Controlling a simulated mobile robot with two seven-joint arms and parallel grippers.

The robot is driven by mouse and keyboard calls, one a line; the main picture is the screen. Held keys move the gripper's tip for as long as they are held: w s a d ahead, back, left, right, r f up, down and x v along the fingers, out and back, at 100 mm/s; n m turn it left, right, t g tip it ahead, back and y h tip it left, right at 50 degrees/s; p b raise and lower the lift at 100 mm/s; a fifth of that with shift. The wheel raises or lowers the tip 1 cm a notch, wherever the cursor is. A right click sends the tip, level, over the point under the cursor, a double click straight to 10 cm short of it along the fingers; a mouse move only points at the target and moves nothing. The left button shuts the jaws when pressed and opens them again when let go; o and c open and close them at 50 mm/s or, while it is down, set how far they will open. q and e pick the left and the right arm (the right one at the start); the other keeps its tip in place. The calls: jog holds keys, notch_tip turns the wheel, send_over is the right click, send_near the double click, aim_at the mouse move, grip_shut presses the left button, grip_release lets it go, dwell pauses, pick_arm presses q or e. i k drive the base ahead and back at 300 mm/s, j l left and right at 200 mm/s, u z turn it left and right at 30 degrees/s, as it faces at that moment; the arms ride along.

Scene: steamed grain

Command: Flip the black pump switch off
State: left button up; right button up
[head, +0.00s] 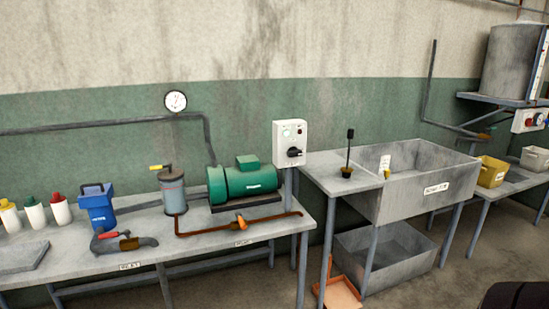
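The black pump switch (294,152) is a rotary knob on the front of a white control box (290,136). The box stands on a post at the right end of the left bench. Small indicators sit above the knob; the knob's exact setting is too small to read. A green pump motor (245,181) lies on the bench left of the box. Neither of my grippers shows in the head view. A dark rounded shape at the bottom right corner cannot be made out.
A grey filter canister (172,192), a blue container (97,205) and several bottles stand on the left bench (60,262). An orange-handled valve (241,222) is on the brown pipe. A sink (415,185) stands right of the box. An orange dustpan (341,292) is on the floor.

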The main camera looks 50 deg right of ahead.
aim_at(293, 152)
jog(key=z, duration=1.6)
